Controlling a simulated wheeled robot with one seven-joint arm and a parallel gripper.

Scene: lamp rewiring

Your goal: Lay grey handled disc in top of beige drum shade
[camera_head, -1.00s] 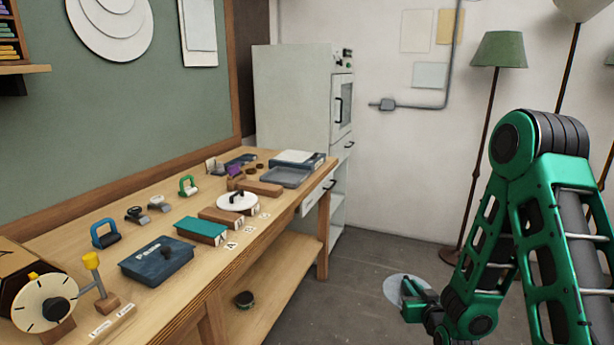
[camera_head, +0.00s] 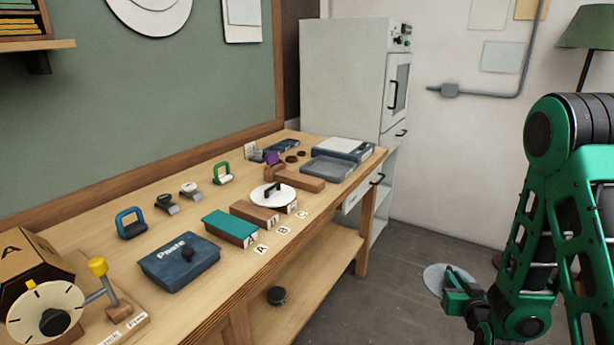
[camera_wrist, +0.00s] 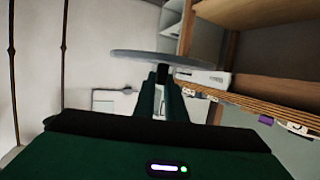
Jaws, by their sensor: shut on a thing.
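My gripper (camera_head: 462,287) is at the lower right in the head view, low over the floor and to the right of the bench. It is shut on the handle of the grey disc (camera_head: 436,279). In the wrist view the disc (camera_wrist: 150,57) shows nearly edge-on beyond the fingertips, its dark handle pinched between the fingers (camera_wrist: 161,82). I cannot make out a beige drum shade in any view.
The wooden bench (camera_head: 255,297) runs along the left wall with a dial, a Paste box (camera_head: 178,265), blocks, clamps and a white handled disc (camera_head: 266,196). A white cabinet (camera_head: 345,85) stands behind it. A green-shaded lamp (camera_head: 588,28) stands at right. Floor (camera_head: 400,265) between is open.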

